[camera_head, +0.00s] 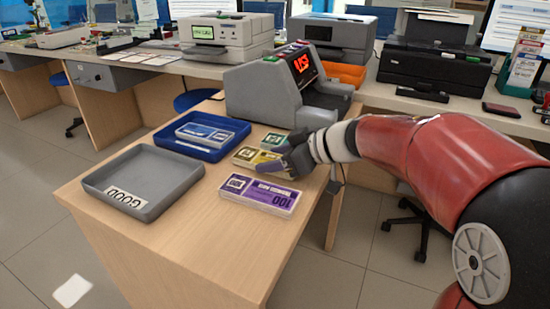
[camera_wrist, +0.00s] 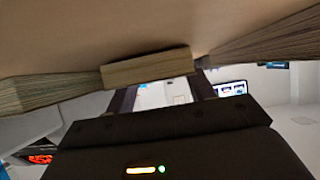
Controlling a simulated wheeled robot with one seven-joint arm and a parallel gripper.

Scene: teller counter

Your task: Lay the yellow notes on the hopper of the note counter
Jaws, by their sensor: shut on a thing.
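The bundle of yellow notes (camera_head: 248,156) lies flat at the desk's right side, between the purple notes (camera_head: 258,194) and the green notes (camera_head: 272,140). My gripper (camera_head: 284,161) reaches in from the right and is shut on the yellow bundle's right end. In the wrist view, the bundle's edge (camera_wrist: 147,68) shows between my fingers (camera_wrist: 162,90). I cannot tell whether it is lifted off the desk. The grey note counter (camera_head: 262,95) stands behind the bundles, with a lit red display. Its hopper is not clearly seen from here.
A grey tray (camera_head: 105,181) labelled GOOD sits at the front left. A blue tray (camera_head: 180,147) holding blue notes (camera_head: 205,134) is behind it. Note edges flank the held bundle on the left (camera_wrist: 45,91) and right (camera_wrist: 265,45) in the wrist view. Printers stand on the counter behind.

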